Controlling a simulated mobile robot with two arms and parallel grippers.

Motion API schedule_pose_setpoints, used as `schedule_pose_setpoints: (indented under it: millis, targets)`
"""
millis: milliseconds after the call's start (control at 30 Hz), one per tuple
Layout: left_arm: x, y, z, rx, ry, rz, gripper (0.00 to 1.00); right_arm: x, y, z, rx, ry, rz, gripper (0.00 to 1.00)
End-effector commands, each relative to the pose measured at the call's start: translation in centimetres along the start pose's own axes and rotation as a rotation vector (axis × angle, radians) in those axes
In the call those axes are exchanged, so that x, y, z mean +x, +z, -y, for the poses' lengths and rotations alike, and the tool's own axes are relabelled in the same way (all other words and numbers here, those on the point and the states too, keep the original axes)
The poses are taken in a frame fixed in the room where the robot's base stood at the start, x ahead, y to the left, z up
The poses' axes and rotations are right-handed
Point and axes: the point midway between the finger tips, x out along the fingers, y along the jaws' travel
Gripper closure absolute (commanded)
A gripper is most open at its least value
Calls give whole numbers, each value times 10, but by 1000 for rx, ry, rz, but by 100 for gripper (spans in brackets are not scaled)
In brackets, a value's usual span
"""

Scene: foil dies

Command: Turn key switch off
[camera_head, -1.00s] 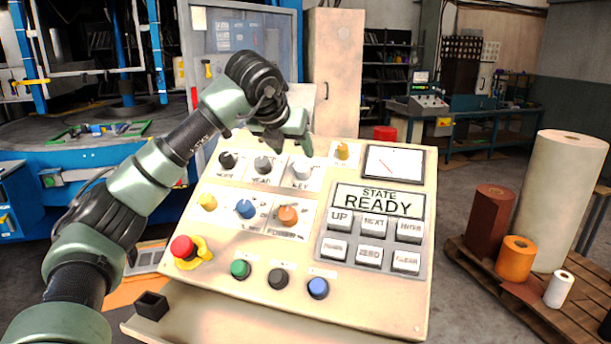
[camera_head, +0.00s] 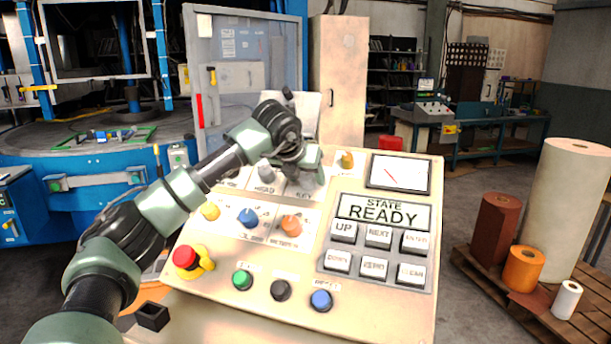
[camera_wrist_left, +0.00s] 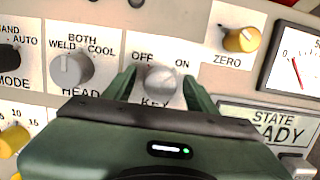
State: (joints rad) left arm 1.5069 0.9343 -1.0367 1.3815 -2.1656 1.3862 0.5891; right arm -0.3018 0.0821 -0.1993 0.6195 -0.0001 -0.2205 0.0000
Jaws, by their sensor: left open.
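The key switch (camera_wrist_left: 160,80) is a silver-grey knob between OFF on its left and ON on its right, with KEY printed below. I cannot clearly tell which way its mark points. My left gripper (camera_wrist_left: 160,88) is open, with one green finger on each side of the knob; whether they touch it is unclear. In the head view my left gripper (camera_head: 308,172) is over the top of the control panel (camera_head: 390,320) and hides the key switch. My right gripper is not in view.
The grey HEAD knob (camera_wrist_left: 70,68) is just left of the key switch. The yellow ZERO knob (camera_wrist_left: 242,39) is to its upper right. A red emergency button (camera_head: 185,257) sits lower left on the panel. The display (camera_head: 383,211) reads READY.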

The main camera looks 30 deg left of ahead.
Motion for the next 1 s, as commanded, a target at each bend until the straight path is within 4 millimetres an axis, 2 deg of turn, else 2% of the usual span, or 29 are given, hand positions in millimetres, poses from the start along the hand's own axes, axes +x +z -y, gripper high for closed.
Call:
schedule_pose_setpoints:
  millis: [67,200,267,667,1000]
  targets:
    - [0,0,0,0,0,0,46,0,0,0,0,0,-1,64]
    - [0,0,0,0,0,-1,85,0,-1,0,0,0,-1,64]
    - [0,0,0,0,0,-1,100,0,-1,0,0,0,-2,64]
    - [1,-1,0,-67,11,0,100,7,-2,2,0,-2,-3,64]
    - [1,-2,1,-321,55,0,100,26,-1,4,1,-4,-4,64]
